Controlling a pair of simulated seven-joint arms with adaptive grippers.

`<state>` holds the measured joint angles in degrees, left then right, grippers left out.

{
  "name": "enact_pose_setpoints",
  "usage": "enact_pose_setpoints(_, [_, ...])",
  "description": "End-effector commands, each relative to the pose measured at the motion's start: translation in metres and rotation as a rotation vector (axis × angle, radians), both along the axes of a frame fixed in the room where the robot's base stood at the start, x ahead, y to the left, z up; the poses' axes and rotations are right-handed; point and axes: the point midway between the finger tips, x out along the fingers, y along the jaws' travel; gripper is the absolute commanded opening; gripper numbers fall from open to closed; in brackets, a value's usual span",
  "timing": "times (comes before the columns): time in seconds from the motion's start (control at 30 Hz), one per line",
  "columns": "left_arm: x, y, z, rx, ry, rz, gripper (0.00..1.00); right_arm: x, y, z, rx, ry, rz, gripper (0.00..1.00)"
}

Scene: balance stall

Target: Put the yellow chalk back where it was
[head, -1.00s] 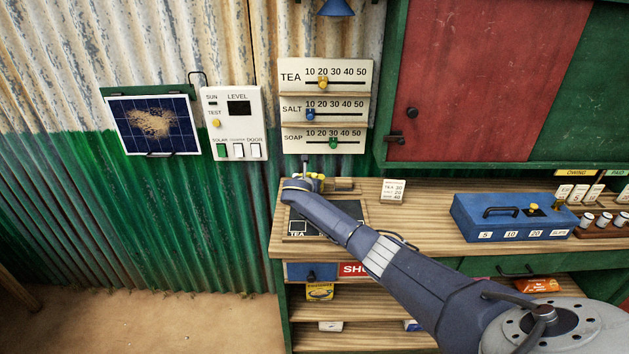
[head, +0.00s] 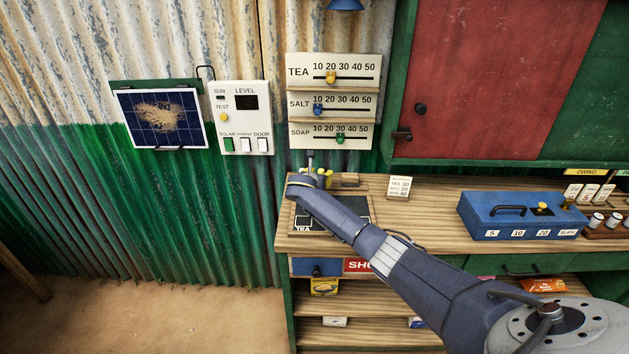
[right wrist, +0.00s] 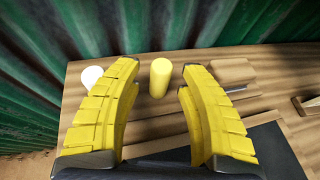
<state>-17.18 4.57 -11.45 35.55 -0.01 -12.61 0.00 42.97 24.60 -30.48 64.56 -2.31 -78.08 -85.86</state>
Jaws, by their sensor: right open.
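The yellow chalk (right wrist: 160,78) stands upright on the wooden counter in the right wrist view. My right gripper (right wrist: 160,84) has its yellow fingers spread open, and the chalk shows in the gap between them, apart from both. In the head view my right gripper (head: 320,177) is low over the back left of the counter, and I cannot make out the chalk there. A white piece (right wrist: 92,75), perhaps chalk, stands left of the yellow one, partly behind the left finger. My left gripper is not in view.
A dark slate marked TEA (head: 304,228) lies on the counter (head: 420,235) under my right arm. A wooden block (right wrist: 233,72) lies right of the chalk. A small price card (head: 399,187) and a blue box (head: 520,215) stand farther right. Corrugated wall is close behind.

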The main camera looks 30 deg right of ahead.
Motion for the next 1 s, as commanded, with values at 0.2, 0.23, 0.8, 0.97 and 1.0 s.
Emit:
enact_pose_setpoints(0.2, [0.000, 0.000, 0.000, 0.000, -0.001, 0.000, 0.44, -0.020, 0.023, 0.011, 0.002, -0.001, 0.003, 0.41])
enact_pose_setpoints(0.23, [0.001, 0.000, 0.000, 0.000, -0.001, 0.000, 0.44, -0.023, 0.025, 0.013, 0.002, -0.001, 0.003, 0.41])
enact_pose_setpoints(0.8, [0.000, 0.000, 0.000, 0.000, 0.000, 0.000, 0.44, -0.064, 0.069, 0.039, 0.001, -0.001, 0.002, 0.41])
enact_pose_setpoints(0.97, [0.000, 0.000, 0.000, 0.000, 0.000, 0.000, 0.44, -0.067, 0.072, 0.040, 0.000, 0.000, 0.001, 0.41])
enact_pose_setpoints(1.0, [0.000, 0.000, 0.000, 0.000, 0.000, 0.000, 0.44, -0.067, 0.072, 0.041, 0.000, 0.000, 0.000, 0.41])
